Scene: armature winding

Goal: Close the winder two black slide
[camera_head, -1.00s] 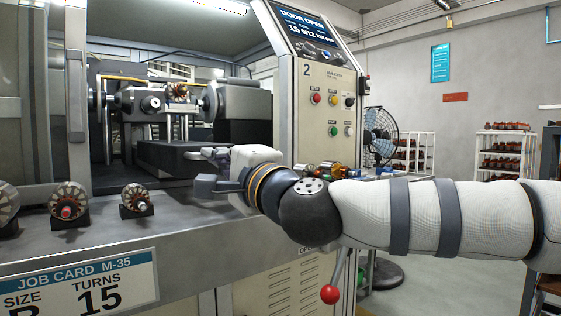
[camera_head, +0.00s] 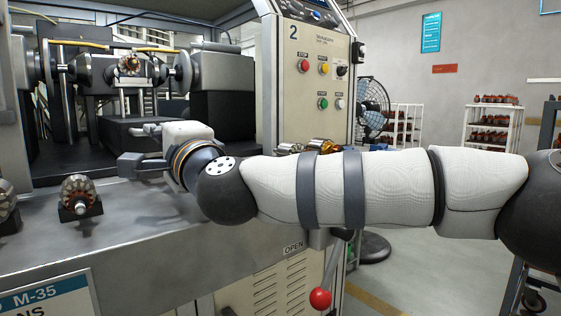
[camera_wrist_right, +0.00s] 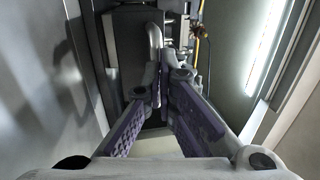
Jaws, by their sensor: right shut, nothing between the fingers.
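The machine marked 2 is winder two, with a cream control panel (camera_head: 313,75). Inside its opening is a black slide block (camera_head: 115,132), partly hidden behind my right gripper. In the right wrist view a dark block (camera_wrist_right: 125,60) lies beyond the fingertips, with a curved grey bar (camera_wrist_right: 154,38) in front of it. My right gripper (camera_head: 128,149) is over the front of the bench at the opening. In the wrist view its purple-padded fingers (camera_wrist_right: 166,88) converge, shut and empty. I cannot tell whether they touch the bar. My left gripper is not in view.
A wound armature (camera_head: 130,65) sits between the winder's heads. Another armature (camera_head: 79,197) stands on the grey bench (camera_head: 120,255), left of my gripper. A red-ball lever (camera_head: 320,298) hangs below the OPEN label (camera_head: 293,247). A fan (camera_head: 372,100) stands at right.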

